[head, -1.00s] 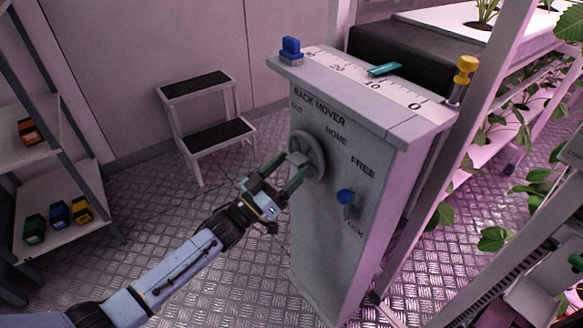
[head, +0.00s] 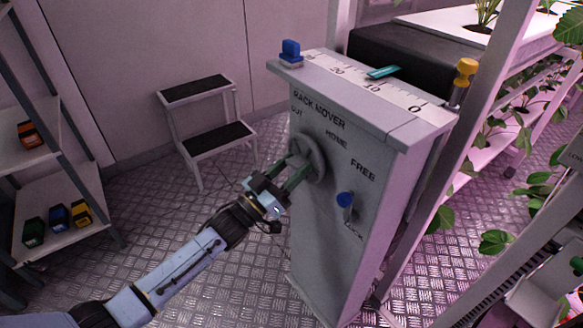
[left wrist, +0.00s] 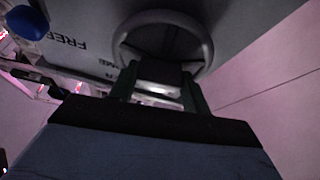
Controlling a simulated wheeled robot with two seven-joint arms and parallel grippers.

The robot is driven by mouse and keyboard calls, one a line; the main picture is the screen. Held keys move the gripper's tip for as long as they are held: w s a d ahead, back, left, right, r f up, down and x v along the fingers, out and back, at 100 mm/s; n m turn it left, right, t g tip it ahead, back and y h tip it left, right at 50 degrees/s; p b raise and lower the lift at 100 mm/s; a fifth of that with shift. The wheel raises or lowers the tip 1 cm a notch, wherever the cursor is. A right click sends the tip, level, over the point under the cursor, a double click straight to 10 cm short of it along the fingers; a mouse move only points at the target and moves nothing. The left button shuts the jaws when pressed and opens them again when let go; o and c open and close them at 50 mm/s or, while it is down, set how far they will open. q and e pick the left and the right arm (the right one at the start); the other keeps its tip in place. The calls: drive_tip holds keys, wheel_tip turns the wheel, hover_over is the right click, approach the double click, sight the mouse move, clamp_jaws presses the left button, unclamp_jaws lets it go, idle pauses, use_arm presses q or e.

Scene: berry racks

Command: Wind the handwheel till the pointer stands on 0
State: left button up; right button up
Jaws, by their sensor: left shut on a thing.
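A grey handwheel (head: 316,160) is on the front of the grey rack mover cabinet (head: 330,235). The wrist view shows both dark green fingers around this grip (left wrist: 158,74), with the wheel rim (left wrist: 165,20) behind. A teal pointer (head: 384,72) lies at the scale (head: 400,96) on the cabinet top, between 10 and 20 and nearer 10. A blue-knobbed lever (head: 345,199) sits between FREE and the lower label, knob toward FREE. My right gripper is out of view.
A blue block (head: 291,51) and a yellow-topped post (head: 466,72) stand at the scale's ends. A step stool (head: 208,115) is behind left, shelves with small coloured boxes (head: 59,216) far left, plant racks right. The floor before the cabinet is clear.

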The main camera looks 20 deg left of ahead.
use_arm(q)
drive_tip(key=shift+o, duration=0.2)
drive_tip(key=shift+m+h, duration=0.3)
drive_tip(key=shift+m, duration=0.3)
